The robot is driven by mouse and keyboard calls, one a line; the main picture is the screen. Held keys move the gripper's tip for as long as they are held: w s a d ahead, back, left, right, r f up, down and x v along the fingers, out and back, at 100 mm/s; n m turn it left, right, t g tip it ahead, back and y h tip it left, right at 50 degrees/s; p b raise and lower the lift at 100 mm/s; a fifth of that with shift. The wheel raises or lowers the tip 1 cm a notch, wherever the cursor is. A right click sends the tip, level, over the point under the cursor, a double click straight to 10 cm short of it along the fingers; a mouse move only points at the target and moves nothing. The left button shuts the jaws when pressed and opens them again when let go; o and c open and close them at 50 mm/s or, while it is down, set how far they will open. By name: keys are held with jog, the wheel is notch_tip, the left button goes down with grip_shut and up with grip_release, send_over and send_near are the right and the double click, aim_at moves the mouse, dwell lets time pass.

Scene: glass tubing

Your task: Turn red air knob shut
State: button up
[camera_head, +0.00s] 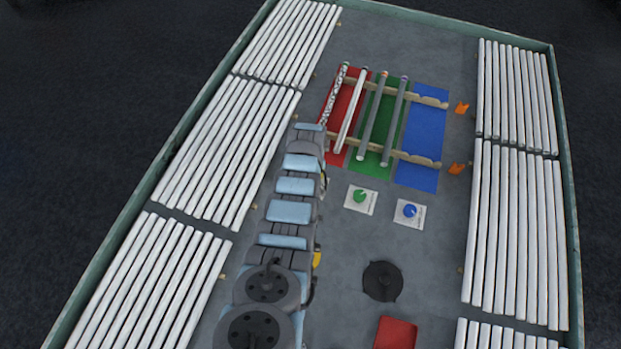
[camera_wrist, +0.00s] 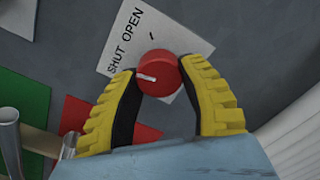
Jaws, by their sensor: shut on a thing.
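The red air knob (camera_wrist: 157,74) is in the upper middle of the wrist view, on a white plate (camera_wrist: 118,58) lettered SHUT and OPEN. The white mark on the knob points left in the picture, to the side where SHUT is printed. My gripper (camera_wrist: 158,78) has its two yellow-ridged fingers shut on the knob, one on either side. In the head view my arm hides the red knob and its plate, and the fingers cannot be made out.
In the head view a green knob (camera_head: 360,196) and a blue knob (camera_head: 409,210) sit on white plates to the right of my arm. Glass tubes (camera_head: 373,116) lie on wooden rails (camera_head: 418,158) over coloured mats. White tubes (camera_head: 516,225) line both sides.

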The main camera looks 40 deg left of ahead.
jog(key=n, duration=0.4)
jog(key=shift+s+n, duration=0.1)
jog(key=shift+n, duration=1)
jog(key=shift+n+p, duration=0.3)
jog(key=o, duration=1.2)
jog(key=shift+r, duration=0.15)
